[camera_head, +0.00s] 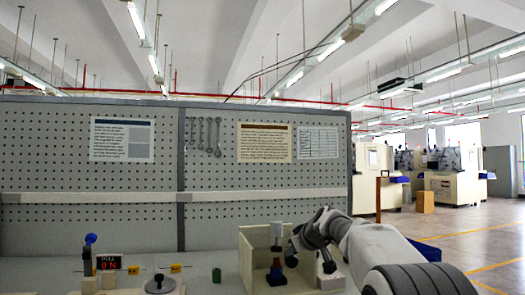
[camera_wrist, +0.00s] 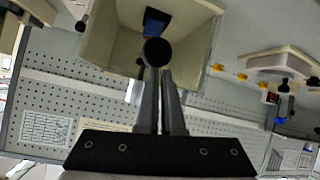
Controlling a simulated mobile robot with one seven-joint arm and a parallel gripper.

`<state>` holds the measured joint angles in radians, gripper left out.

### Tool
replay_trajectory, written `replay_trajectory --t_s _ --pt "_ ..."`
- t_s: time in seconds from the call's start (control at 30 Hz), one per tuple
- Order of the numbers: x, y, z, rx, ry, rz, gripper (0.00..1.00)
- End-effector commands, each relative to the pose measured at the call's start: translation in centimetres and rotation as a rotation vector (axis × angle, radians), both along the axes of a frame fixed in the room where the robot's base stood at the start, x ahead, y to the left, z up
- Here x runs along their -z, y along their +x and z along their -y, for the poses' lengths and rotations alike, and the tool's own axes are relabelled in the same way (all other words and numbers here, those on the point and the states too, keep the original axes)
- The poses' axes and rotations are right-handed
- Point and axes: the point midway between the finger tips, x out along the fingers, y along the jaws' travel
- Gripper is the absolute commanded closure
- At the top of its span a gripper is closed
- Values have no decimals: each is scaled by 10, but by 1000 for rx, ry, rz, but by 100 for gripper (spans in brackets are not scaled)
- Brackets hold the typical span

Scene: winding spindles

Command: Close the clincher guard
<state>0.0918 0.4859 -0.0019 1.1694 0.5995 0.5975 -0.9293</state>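I take the clincher guard to be part of the cream open box (camera_head: 252,262) on the bench, but no separate guard panel stands out clearly. The box fills the top of the wrist view (camera_wrist: 105,40), with a blue piece (camera_wrist: 155,22) inside. A black round knob (camera_wrist: 157,52) covers my fingertips there. My gripper (camera_wrist: 160,72) has its fingers close together with a narrow gap. Whether they hold the knob is hidden.
A small display (camera_head: 108,262), a blue-topped post (camera_head: 90,240), a fixture with a black knob (camera_head: 160,283) and a green button (camera_head: 216,275) stand left of the box. A pegboard wall (camera_head: 100,220) rises behind. Open floor lies far right.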

Motion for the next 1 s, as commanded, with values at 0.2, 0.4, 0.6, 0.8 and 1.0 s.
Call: replay_trajectory --t_s 0.2,0.4,0.6,0.8,1.0 --pt "30 -1 5 1 -3 -54 100" --pt "29 -1 5 2 -4 -53 100" --pt "12 -3 0 1 -4 -43 100" --pt "-37 -7 -15 2 -4 -10 100" --pt "-30 -32 -10 4 0 -1 100"
